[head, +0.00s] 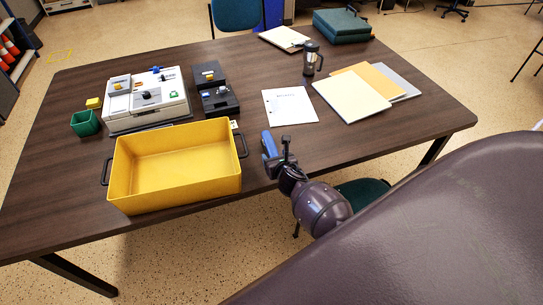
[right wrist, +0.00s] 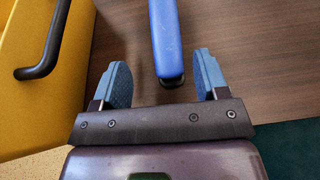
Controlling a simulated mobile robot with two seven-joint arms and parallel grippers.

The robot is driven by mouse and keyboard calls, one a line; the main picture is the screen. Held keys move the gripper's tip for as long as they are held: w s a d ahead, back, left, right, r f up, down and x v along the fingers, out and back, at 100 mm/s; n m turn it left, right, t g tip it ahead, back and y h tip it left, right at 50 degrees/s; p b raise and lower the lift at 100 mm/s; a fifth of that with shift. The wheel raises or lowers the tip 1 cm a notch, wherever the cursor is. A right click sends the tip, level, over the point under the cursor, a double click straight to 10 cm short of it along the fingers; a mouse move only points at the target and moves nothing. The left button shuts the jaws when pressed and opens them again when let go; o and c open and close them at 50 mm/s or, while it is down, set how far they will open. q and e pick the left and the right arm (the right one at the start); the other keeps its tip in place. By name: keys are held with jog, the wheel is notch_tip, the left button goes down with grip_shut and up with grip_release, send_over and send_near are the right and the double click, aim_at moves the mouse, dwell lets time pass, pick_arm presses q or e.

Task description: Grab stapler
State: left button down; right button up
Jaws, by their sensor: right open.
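A long blue stapler (head: 268,143) lies on the dark wooden table, just right of the yellow crate. In the right wrist view the stapler (right wrist: 167,38) points toward my palm, its near end between the two blue fingers. My right gripper (head: 279,160) is at the stapler, close to the table's front edge. In the right wrist view my right gripper (right wrist: 163,78) is open, with a gap on both sides of the stapler. In the head view the gripper partly hides the stapler. My left gripper is not in view.
The yellow crate (head: 122,178) with black handles stands close on the left; its handle (right wrist: 43,62) shows near my left-hand finger. Behind are a white paper (head: 290,105), folders (head: 350,97), a dark mug (head: 311,60) and a black tray (head: 222,103). Bare table lies right of the stapler.

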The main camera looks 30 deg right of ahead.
aim_at(272, 149)
jog(key=shift+d+b+x, duration=0.2)
jog(key=shift+b+x, duration=0.2)
jog(key=shift+x, duration=1)
jog(key=shift+d+b+x, duration=0.15)
jog(key=shift+b+x, duration=0.2)
jog(key=shift+x, duration=1.05)
jog(key=shift+s+r, duration=0.1)
jog(key=c, duration=1)
jog(key=shift+c, duration=0.6)
jog(key=shift+r, duration=0.1)
